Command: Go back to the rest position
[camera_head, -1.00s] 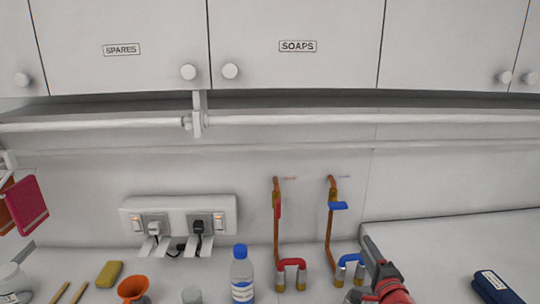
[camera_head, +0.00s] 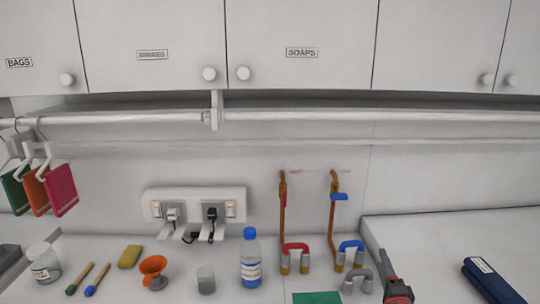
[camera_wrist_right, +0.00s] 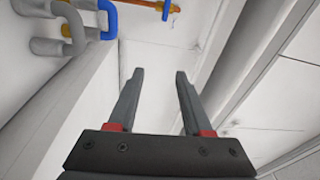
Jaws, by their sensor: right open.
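My right gripper (camera_head: 383,256) is at the lower right of the head view, with grey fingers and a red part behind them. It points up the picture, just right of the blue-topped pipe bend (camera_head: 350,249) and a grey pipe bend (camera_head: 358,281). In the right wrist view the two fingers (camera_wrist_right: 160,75) stand apart with nothing between them. Blue (camera_wrist_right: 95,18) and grey (camera_wrist_right: 58,35) pipe bends show at that view's upper left, beside the fingers. My left gripper is not in view.
A blue-capped bottle (camera_head: 250,258), orange funnel (camera_head: 153,268), grey cup (camera_head: 205,280), sponge (camera_head: 130,256) and jar (camera_head: 44,262) stand on the counter. Copper pipes (camera_head: 334,215) rise behind. A dark blue case (camera_head: 492,280) lies right. Cabinets (camera_head: 300,30) and a rail (camera_head: 300,118) are above.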

